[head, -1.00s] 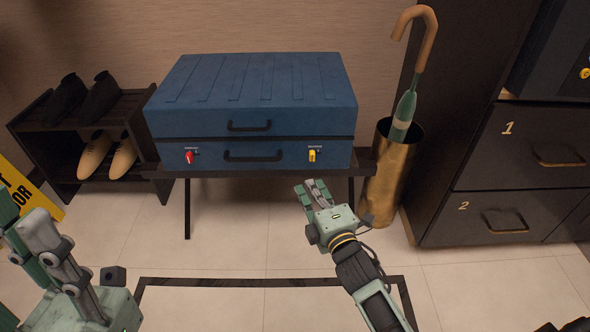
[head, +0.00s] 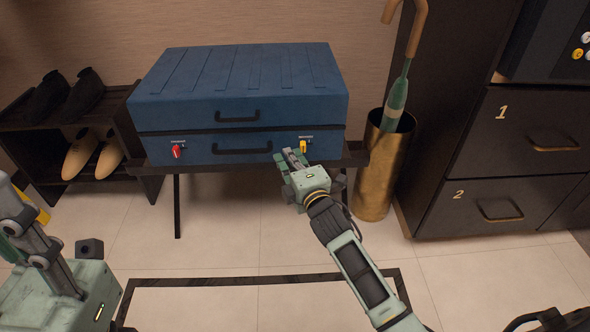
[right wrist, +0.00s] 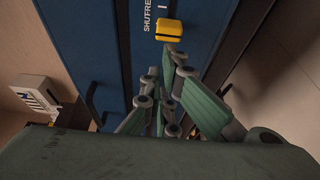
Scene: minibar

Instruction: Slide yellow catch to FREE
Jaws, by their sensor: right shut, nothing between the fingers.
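The yellow catch (head: 303,146) is on the front of the blue suitcase (head: 240,85), on its right side. In the right wrist view the yellow catch (right wrist: 169,30) shows near the top, beside white lettering that is only partly readable. My right gripper (head: 290,157) is shut and empty, just below and left of the catch, close to the suitcase front. In the right wrist view its fingertips point up towards the catch with a small apparent gap. Whether they touch it cannot be told. My left gripper (head: 20,235) is at the lower left, partly cut off.
A red catch (head: 177,151) is on the suitcase's left front. The suitcase rests on a dark stand (head: 158,170). A shoe rack (head: 120,130) stands left, a brass umbrella holder (head: 376,180) right, and dark drawers (head: 520,150) further right.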

